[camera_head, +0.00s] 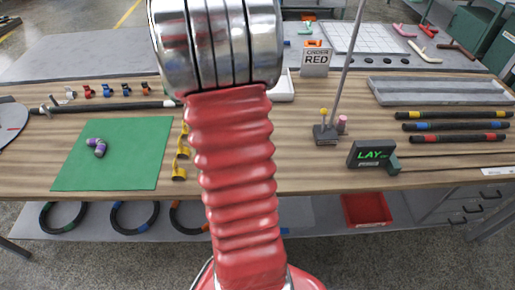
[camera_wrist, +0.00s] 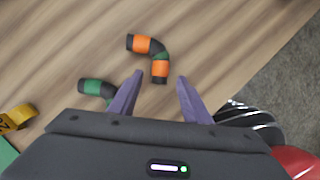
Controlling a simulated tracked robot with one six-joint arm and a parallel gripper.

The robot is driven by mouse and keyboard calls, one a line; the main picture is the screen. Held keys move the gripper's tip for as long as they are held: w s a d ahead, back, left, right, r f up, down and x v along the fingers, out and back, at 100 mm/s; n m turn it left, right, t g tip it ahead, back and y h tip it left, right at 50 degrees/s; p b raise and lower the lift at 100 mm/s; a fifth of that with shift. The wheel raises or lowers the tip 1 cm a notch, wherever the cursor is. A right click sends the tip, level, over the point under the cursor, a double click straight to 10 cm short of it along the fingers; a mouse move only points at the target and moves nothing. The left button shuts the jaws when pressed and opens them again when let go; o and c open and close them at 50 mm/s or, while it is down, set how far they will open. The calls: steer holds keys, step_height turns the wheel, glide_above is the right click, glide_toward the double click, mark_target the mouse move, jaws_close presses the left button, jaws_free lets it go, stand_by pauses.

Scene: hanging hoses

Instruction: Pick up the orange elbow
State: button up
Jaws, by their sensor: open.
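In the wrist view, the orange elbow (camera_wrist: 142,44) lies on the wooden table, a bent piece with two orange bands, black ends and a green stretch at the bend. A green elbow (camera_wrist: 92,86) with a black end lies to its lower left, partly hidden by my left finger. My gripper (camera_wrist: 160,79) is open and empty, with its two purple fingers apart. In the picture, the orange elbow's lower end shows between the fingertips; I cannot tell the height gap. In the head view my red arm hides both elbows and the gripper.
A purple elbow (camera_head: 97,148) lies on a green mat (camera_head: 130,170) at the left. Yellow numbered holders (camera_head: 180,172) stand beside the mat. To the right are a LAY display (camera_head: 370,154) and a small stand (camera_head: 326,134). The table's edge (camera_wrist: 264,62) passes right of the orange elbow.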

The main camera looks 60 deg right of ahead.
steer(key=shift+x, duration=1.7)
steer(key=shift+w, duration=0.1)
jaws_close()
step_height(320, 180, up, 10)
steer(key=shift+a, duration=0.1)
stand_by(0.7)
